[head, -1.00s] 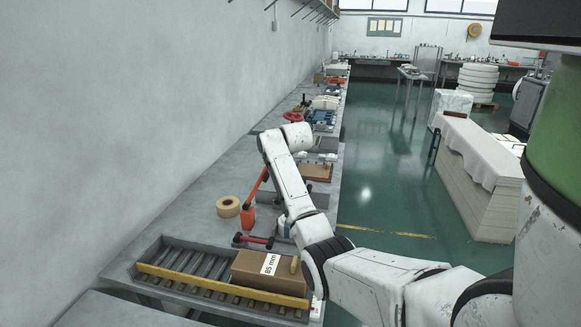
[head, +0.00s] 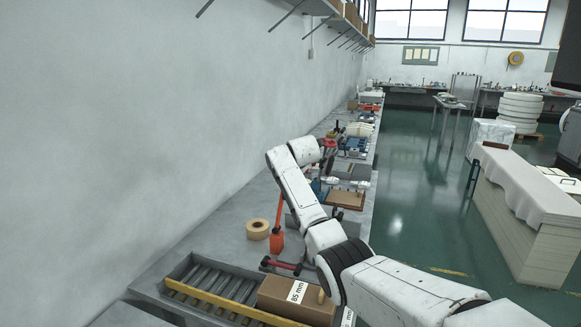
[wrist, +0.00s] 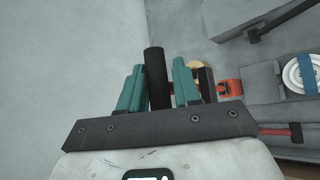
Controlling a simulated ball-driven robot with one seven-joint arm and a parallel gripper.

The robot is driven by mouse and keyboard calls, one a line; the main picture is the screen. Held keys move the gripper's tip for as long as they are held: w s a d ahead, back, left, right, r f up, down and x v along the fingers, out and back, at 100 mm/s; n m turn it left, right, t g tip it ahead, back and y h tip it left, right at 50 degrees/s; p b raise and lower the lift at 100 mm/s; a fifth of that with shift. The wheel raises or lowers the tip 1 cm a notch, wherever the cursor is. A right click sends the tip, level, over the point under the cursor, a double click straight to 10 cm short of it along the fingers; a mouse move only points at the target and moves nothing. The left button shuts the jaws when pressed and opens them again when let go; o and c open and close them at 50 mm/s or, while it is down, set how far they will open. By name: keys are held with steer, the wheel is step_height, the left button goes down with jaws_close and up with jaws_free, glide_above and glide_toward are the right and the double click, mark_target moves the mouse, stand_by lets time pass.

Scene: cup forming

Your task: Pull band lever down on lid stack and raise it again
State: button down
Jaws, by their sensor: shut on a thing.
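In the wrist view my gripper (wrist: 157,66) has its two green fingers on either side of a black rod, the grip of the band lever (wrist: 154,80). It is shut on that grip. In the head view the orange lower part of the lever (head: 277,241) stands on the bench right of the tape roll. The lever's upper part and my fingers are largely hidden by my arm. In the wrist view the lid stack (wrist: 303,73), white round lids with a blue strip, lies to the right of my gripper, apart from it.
A tape roll (head: 258,229) lies on the bench near the wall. In front is a roller tray (head: 222,310) with a yellow rail and a cardboard box (head: 296,300) marked 85 mm. A red-ended bar (head: 283,266) lies beside my arm.

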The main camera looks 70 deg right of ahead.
steer(key=shift+w+a, duration=0.35)
steer(key=shift+w, duration=0.15)
steer(key=c, duration=1.3)
jaws_free()
steer(key=shift+w+d+f, duration=0.1)
steer(key=shift+f, duration=0.05)
steer(key=shift+o, duration=0.2)
steer(key=b+v, duration=0.1)
steer(key=v, duration=1)
steer(key=shift+s+d+b, duration=0.35)
steer(key=shift+b, duration=0.05)
